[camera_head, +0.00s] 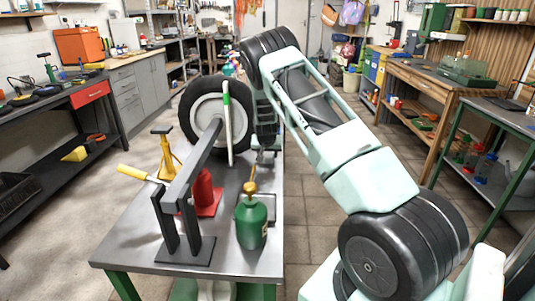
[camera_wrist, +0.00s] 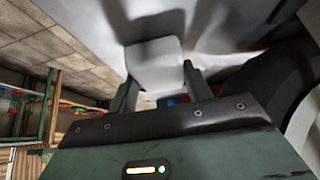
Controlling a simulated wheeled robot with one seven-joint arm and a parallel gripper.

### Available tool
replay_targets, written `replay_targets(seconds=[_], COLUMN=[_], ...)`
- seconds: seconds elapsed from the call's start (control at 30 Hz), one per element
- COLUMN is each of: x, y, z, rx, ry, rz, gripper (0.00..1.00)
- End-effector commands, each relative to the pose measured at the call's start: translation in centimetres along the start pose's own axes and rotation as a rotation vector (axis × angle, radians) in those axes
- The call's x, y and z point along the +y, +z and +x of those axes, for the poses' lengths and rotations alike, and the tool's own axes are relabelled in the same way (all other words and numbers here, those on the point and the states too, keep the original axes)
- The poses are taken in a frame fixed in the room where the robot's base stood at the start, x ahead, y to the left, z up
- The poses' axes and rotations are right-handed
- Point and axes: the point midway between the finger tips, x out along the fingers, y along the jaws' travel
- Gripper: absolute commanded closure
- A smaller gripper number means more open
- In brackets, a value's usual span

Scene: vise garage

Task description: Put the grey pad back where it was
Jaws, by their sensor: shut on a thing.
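The grey pad (camera_wrist: 153,62) is a pale, rounded block in the wrist view. It sits between the two dark fingers of my gripper (camera_wrist: 160,84), which is shut on it. In the head view my gripper (camera_head: 264,143) is low by the far right part of the steel-topped bench (camera_head: 135,248), beside the tyre. I cannot make out the pad clearly in the head view. A grey surface lies beyond the pad in the wrist view, with a dark shadow on it; whether the pad touches it I cannot tell.
A tyre with a pale rim (camera_head: 208,112) stands at the bench's far end. A white-and-green upright (camera_head: 228,125) stands before the tyre. Floor shows right of the bench.

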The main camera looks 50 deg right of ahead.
Motion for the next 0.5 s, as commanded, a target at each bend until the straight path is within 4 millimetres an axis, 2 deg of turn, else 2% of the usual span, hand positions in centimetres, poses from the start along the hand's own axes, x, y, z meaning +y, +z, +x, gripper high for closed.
replay_targets(seconds=[0.1,0.13,0.17,0.5], x=[0.03,0.02,0.02,0.02], y=[0.20,0.20,0.15,-0.07], z=[0.32,0.32,0.25,-0.09], rx=[0.000,0.000,0.000,0.000], ry=[0.000,0.000,0.000,0.000], rz=[0.000,0.000,0.000,0.000], gripper=[0.72,0.48,0.42,0.42])
